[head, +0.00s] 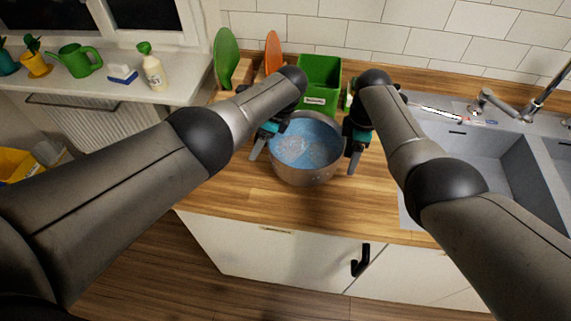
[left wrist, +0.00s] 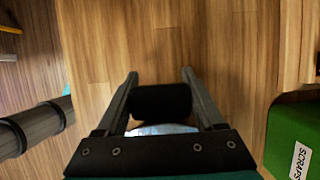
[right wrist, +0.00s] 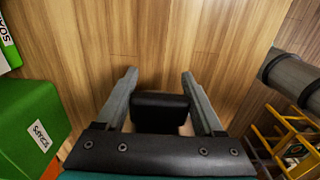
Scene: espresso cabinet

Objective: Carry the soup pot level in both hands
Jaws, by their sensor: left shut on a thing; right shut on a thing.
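The soup pot (head: 305,176) is a round metal pot with blue, water-like contents, between my two grippers at the counter. It looks about level; whether its base touches the wood cannot be told. My left gripper (head: 257,150) is at its left side, shut on a black handle (left wrist: 160,102), which shows between the fingers in the left wrist view. My right gripper (head: 353,160) is at its right side, shut on the other black handle (right wrist: 160,110). The handles are mostly hidden by the grippers in the head view.
A green scraps bin (head: 319,72) stands behind the pot, with a green board (head: 226,55) and an orange board (head: 273,50) left of it. The grey sink (head: 465,160) is at the right. Bare wooden counter (head: 255,200) lies in front and left.

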